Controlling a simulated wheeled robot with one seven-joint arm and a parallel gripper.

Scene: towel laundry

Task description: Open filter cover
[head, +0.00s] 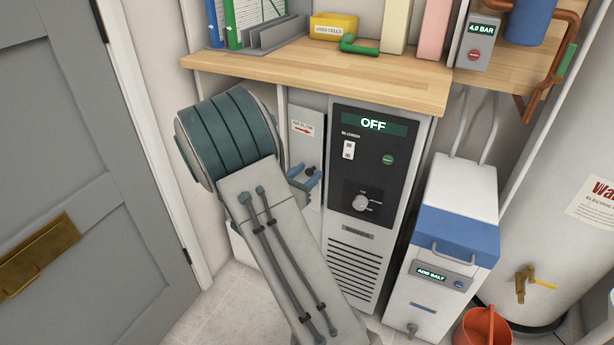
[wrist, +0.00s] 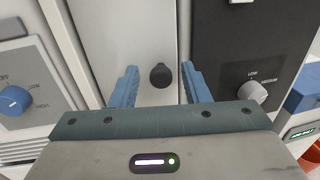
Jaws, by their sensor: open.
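The filter cover (head: 305,145) is a narrow pale upright panel left of the black control panel, with a label and red arrow near its top. It looks shut. Its small dark round knob (wrist: 160,75) shows in the wrist view, in the middle of the pale panel (wrist: 150,30). My gripper (wrist: 160,76) is open, with one blue finger on each side of the knob and a gap to both. In the head view, my gripper (head: 307,177) is at the cover's lower half, partly hiding it. The cover's lower part is hidden by my arm.
A machine with a black control panel (head: 375,155) reads OFF and stands right of the cover. A wooden counter (head: 330,77) overhangs both. A white and blue salt unit (head: 450,240) and an orange bucket (head: 484,328) stand at right. A panel with a blue dial (wrist: 14,99) is at left.

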